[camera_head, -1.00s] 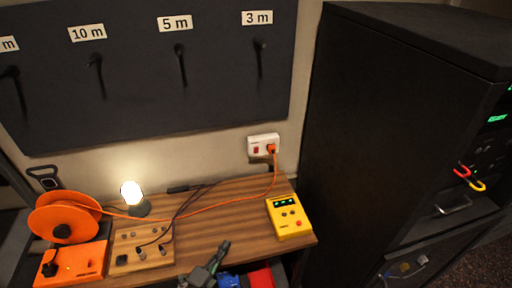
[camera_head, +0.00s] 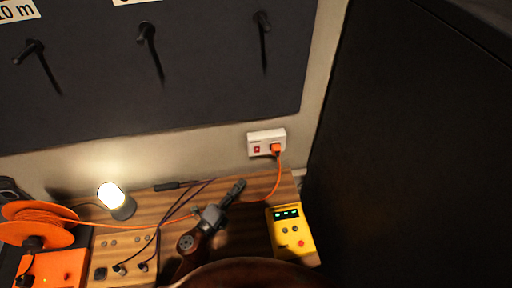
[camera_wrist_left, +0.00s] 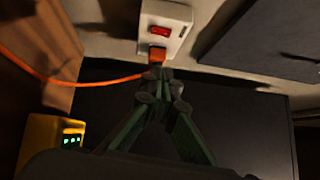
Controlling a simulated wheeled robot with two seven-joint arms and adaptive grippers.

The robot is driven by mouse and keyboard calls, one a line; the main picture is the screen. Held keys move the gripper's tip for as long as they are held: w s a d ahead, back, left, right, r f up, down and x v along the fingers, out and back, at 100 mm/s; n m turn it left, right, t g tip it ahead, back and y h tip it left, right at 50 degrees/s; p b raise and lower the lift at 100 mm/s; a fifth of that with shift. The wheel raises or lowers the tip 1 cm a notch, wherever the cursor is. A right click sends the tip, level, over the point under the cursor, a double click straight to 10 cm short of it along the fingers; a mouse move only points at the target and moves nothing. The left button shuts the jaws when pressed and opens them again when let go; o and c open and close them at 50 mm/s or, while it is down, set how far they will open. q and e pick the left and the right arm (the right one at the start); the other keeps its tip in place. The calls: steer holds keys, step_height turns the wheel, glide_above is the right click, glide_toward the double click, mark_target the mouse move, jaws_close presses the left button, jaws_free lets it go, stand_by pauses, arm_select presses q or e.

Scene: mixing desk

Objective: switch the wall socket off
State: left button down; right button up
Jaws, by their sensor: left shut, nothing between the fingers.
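The white wall socket (camera_head: 267,136) is on the wall above the desk, with a red rocker switch (camera_head: 257,150) at its left and an orange plug (camera_head: 276,148) in its right side. In the left wrist view the socket (camera_wrist_left: 180,13) is at the top, its red switch (camera_wrist_left: 159,31) glowing and the plug (camera_wrist_left: 157,54) below it. My left gripper (camera_head: 238,187) is shut and empty, below and left of the socket in the head view. In the left wrist view its closed tips (camera_wrist_left: 160,80) appear just below the plug; whether they touch it I cannot tell. My right gripper is out of view.
An orange cord (camera_head: 276,181) runs from the plug across the wooden desk. A lit lamp (camera_head: 113,199), an orange reel (camera_head: 36,222) and a yellow meter (camera_head: 290,230) stand there. A tall black cabinet (camera_head: 410,150) is at the right.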

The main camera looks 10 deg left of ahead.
arm_select(q)
steer(key=p, duration=0.2)
glide_toward(260, 149)
steer(key=d+x, duration=0.1)
steer(key=x, duration=0.4)
steer(key=shift+w+a+r, duration=0.1)
steer(key=shift+w+a, duration=0.15)
steer(key=shift+w, duration=0.1)
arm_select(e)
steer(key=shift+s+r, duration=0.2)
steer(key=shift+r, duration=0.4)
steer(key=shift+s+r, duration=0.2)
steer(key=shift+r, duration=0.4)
arm_select(q)
steer(key=shift+p, duration=0.3)
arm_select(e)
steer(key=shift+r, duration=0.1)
